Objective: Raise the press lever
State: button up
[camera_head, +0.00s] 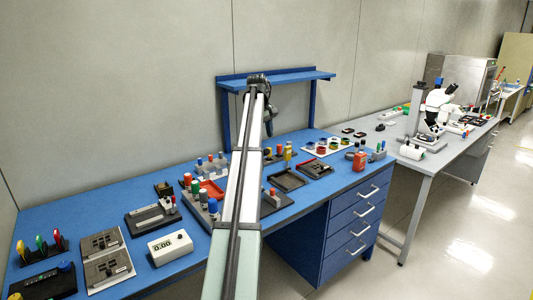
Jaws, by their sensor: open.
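My arm rises from the bottom centre across the blue bench, and its dark end with my gripper (268,128) hangs above the back of the bench, in front of the blue shelf. My gripper is small and dark here; it is open, and I see nothing held in it. It is clear of the tools on the bench. A press lever is not clearly recognisable at this size. A grey upright column (417,103) stands on the grey table to the right, far from my gripper; I cannot tell whether it is a press. My arm hides part of the bench's middle.
The blue bench (330,181) carries trays, coloured-cap bottles and fixtures. A white display box (170,247) and grey plates (104,258) lie at the left front. The blue shelf (290,77) stands behind. A white microscope (437,105) is on the grey table (400,131). Floor at right is clear.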

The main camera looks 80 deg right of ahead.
aim_at(267, 152)
jog(key=f, duration=0.5)
jog(key=s+d+f, duration=0.1)
jog(key=f, duration=0.2)
jog(key=shift+f, duration=0.25)
jog(key=shift+c, duration=0.2)
grip_shut()
